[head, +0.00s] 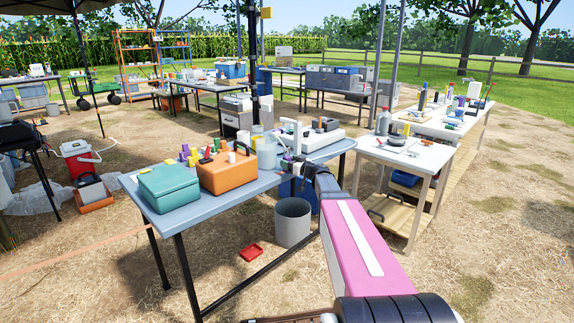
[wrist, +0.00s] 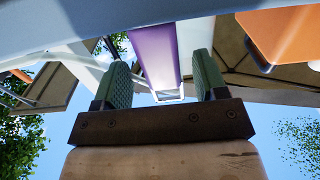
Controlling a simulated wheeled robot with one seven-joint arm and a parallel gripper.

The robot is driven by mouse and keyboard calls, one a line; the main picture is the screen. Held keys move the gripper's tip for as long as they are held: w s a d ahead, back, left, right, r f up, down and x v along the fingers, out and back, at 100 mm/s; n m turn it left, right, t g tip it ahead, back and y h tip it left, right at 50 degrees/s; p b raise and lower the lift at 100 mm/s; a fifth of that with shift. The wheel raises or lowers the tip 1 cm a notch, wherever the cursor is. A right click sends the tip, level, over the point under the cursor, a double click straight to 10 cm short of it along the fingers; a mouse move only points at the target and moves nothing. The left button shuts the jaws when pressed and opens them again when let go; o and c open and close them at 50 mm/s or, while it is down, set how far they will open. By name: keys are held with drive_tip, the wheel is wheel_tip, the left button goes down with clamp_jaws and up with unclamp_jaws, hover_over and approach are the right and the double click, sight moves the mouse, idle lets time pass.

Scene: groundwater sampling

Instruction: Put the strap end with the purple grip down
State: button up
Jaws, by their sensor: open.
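My gripper (head: 292,167) is at the right part of the near blue-grey table (head: 185,213), by its front edge in the head view. In the wrist view my gripper (wrist: 161,66) has its two green ribbed fingers spread apart. A purple piece (wrist: 153,48), which looks like the purple grip, lies in line with the gap between the fingers. I cannot tell whether either finger touches it. The strap itself cannot be made out, and in the head view my arm and small items crowd that spot.
A teal box (head: 168,188) and an orange box (head: 227,173) stand left of my gripper on the table. A white-topped table (head: 405,152) stands to the right.

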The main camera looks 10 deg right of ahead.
drive_tip(key=x, duration=0.3)
drive_tip(key=shift+w+a, duration=0.25)
drive_tip(key=c, duration=1.1)
